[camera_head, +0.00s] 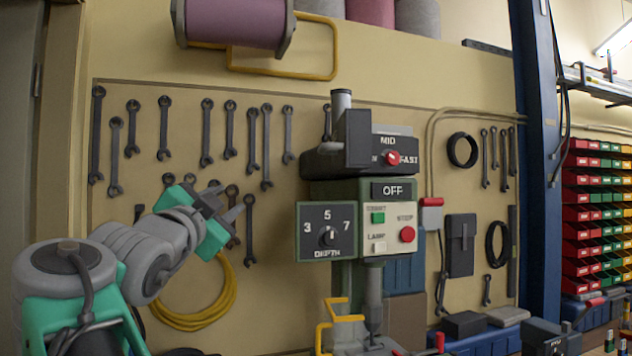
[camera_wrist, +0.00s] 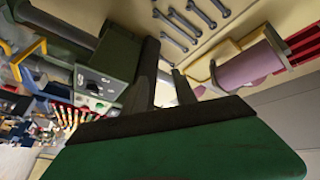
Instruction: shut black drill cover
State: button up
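The green and grey drill press (camera_head: 345,200) stands in the middle of the head view, with a display reading OFF. Its black cover (camera_head: 358,138) is at the top, beside a grey cylinder, and a dark panel of it stands upright. I cannot tell how far the cover is open. A black part with a red knob, marked MID and FAST, is just right of it. My gripper (camera_head: 232,198) is left of the drill, apart from it, and lower than the cover. Its fingers are apart and empty. In the wrist view, the fingers (camera_wrist: 164,60) point toward the wall, with the drill (camera_wrist: 100,70) at left.
Several wrenches (camera_head: 207,132) hang on the tan wall board behind my gripper. A yellow cable coil (camera_head: 205,310) hangs below it. A yellow frame (camera_head: 325,325) stands by the drill's foot. A purple spool (camera_head: 235,22) is above. A blue post (camera_head: 536,180) stands at right.

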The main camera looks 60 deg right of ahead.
aim_at(320, 151)
jog(key=s+d+r+m+g+h, duration=0.1)
jog(key=s+r+m+g, duration=0.2)
jog(key=s+m+g, duration=0.3)
jog(key=s+d+r+m+g+h, duration=0.1)
jog(key=s+r+m+g+h, duration=0.2)
jog(key=s, duration=0.4)
jog(key=shift+m+g+y, duration=0.3)
jog(key=shift+y, duration=0.3)
jog(key=p+x, duration=0.1)
jog(key=x, duration=0.2)
jog(key=p+x, duration=0.1)
jog(key=x, duration=0.2)
jog(key=shift+s+d+r, duration=0.15)
jog(key=shift+s+r, duration=0.05)
jog(key=shift+r, duration=0.15)
jog(key=shift+d, duration=0.35)
grip_shut()
